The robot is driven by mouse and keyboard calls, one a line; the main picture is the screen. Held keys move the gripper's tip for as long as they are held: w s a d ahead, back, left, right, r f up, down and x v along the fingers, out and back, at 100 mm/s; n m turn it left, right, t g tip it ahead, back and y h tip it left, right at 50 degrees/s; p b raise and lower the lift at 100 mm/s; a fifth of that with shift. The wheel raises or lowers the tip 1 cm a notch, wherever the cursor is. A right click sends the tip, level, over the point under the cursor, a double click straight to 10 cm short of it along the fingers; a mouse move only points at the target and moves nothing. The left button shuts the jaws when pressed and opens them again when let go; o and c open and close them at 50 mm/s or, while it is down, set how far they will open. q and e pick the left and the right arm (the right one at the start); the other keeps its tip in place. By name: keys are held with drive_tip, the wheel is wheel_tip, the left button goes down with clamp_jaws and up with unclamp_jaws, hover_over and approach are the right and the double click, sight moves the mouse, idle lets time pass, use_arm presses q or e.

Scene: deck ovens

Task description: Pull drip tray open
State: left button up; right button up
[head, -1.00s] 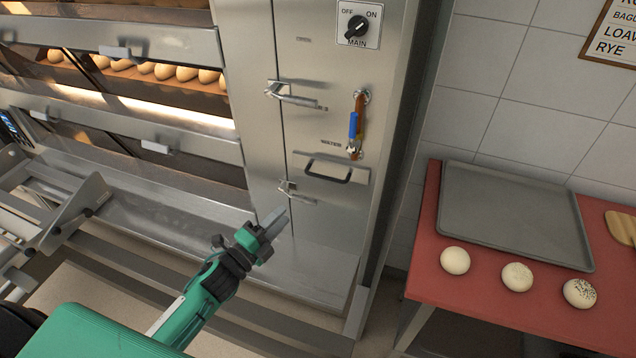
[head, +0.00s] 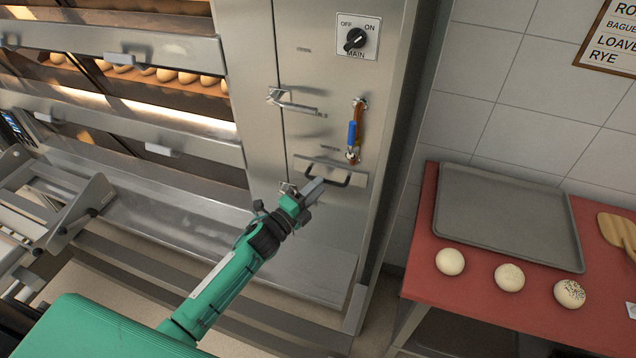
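The drip tray (head: 359,178) shows as a flat metal front low on the steel oven panel, and it looks closed. Its black bar handle (head: 346,182) runs across the front. My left gripper (head: 314,187) is at the left part of the handle and overlaps it in the head view. Its fingers hide part of the handle and the lower latch. I cannot tell whether the fingers touch the handle, or whether they are open or shut. My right gripper is not in view.
A water valve with a blue lever (head: 352,133) is just above the tray. A door latch (head: 292,103) and the main switch (head: 355,39) are higher. A red table (head: 415,270) with a grey baking tray (head: 505,215) and several buns stands at right.

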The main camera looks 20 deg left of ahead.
use_arm(q)
drive_tip(key=shift+w+d+r, duration=0.1)
drive_tip(key=shift+w+d, duration=0.15)
drive_tip(key=shift+w, duration=0.35)
clamp_jaws()
